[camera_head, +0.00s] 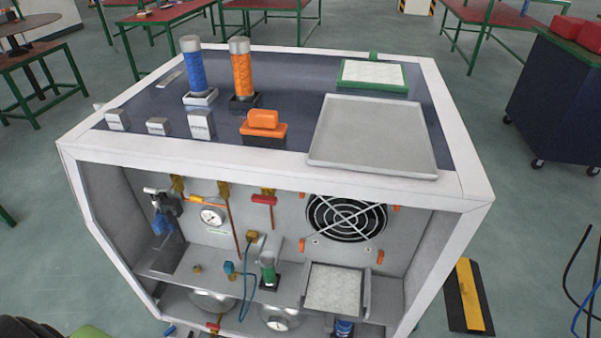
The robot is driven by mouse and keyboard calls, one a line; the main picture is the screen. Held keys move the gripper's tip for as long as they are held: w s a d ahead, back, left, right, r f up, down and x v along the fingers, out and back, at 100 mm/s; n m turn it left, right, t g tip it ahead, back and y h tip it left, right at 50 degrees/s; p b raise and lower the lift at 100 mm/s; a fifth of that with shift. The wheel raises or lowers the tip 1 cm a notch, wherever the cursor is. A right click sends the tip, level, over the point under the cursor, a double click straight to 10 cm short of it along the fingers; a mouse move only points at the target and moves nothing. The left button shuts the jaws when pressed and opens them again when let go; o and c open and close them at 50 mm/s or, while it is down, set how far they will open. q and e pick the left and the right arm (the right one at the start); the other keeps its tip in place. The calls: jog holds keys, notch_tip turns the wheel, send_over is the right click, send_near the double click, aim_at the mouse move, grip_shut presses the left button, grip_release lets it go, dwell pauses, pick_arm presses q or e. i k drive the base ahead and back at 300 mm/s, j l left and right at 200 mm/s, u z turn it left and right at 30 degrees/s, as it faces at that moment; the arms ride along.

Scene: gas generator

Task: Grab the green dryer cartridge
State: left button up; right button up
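A small cartridge with a green body and pale lower part (268,271) stands upright in a dark square base on the inner shelf of the white generator cabinet (110,152), in the lower middle of the head view. I take it for the green dryer cartridge. A blue hose and a brass fitting are close to its left. On the cabinet's top stand a blue cartridge (194,69) in a white base and an orange cartridge (241,73) in a dark base. Neither of my grippers can be made out in this view.
A grey tray (372,134), a green-framed filter (372,75) and an orange block (263,120) lie on top. Inside are a fan (346,217), a gauge (212,216), orange pipes and a framed filter (336,289) right of the cartridge. The cabinet's front is open.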

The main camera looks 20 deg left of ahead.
aim_at(267, 260)
jog(key=u, duration=1)
jog(key=k+j, duration=0.1)
jog(key=j, duration=0.15)
jog(key=z, duration=0.05)
